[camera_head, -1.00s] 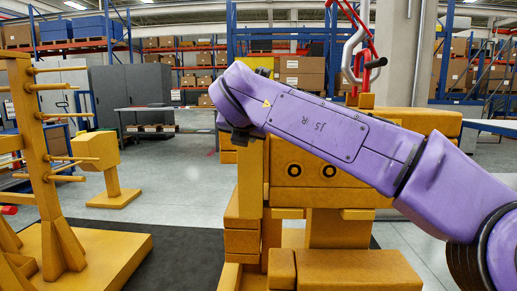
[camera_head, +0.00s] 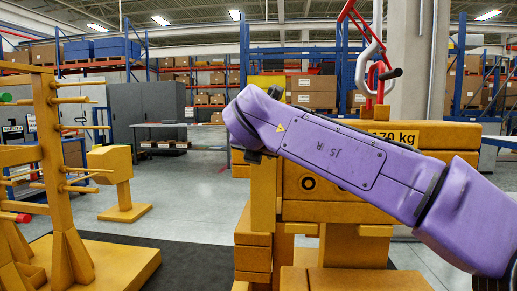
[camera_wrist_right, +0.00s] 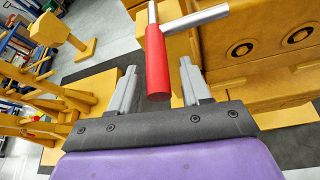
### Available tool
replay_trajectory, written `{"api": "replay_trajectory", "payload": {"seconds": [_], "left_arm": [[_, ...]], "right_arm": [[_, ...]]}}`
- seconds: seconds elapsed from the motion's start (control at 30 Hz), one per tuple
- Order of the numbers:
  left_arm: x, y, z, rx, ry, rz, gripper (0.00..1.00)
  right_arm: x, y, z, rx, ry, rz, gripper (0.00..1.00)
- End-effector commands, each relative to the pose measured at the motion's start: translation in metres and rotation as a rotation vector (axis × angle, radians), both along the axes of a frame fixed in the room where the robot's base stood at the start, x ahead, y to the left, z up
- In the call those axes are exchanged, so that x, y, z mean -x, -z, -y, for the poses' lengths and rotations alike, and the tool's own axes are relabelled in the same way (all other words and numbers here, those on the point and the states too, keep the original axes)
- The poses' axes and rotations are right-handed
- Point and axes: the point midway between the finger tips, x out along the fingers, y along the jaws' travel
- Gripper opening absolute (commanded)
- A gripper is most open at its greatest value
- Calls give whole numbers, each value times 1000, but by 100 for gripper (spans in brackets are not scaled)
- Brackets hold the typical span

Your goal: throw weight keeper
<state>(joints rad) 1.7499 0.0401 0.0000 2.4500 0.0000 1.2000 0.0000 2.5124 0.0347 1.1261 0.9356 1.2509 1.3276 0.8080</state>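In the right wrist view, a red cylindrical handle (camera_wrist_right: 157,62) on a silver rod (camera_wrist_right: 192,19) points down between the two fingers of my right gripper (camera_wrist_right: 158,82). The fingers are spread, with gaps visible on both sides of the handle. In the head view my purple right arm crosses in front of the yellow machine (camera_head: 340,247), and its gripper end (camera_head: 254,155) is at the machine's left side. The handle is hidden there. A yellow block marked "70 kg" (camera_head: 428,133) shows behind the arm. My left gripper is not in view.
A red lever (camera_head: 352,15) and a white hook-like frame (camera_head: 366,60) rise above the machine. A yellow peg rack (camera_head: 52,150) stands at left, with a yellow post on a base (camera_head: 124,214) behind it. Open grey floor (camera_head: 185,200) lies between.

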Motion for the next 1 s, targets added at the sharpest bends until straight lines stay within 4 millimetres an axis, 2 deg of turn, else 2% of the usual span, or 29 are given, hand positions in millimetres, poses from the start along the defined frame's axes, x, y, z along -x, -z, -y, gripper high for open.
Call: {"api": "replay_trajectory", "payload": {"seconds": [0.17, 0.4, 0.6, 1.0], "left_arm": [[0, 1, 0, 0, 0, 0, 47], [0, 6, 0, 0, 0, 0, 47], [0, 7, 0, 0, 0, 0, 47], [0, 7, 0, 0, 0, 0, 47]], "right_arm": [[9, -6, 0, -1, 0, 5, 47], [60, -28, -3, 0, -1, 4, 47], [91, -40, -6, 1, -1, 1, 47], [96, -42, -6, 12, -5, -2, 47]]}}
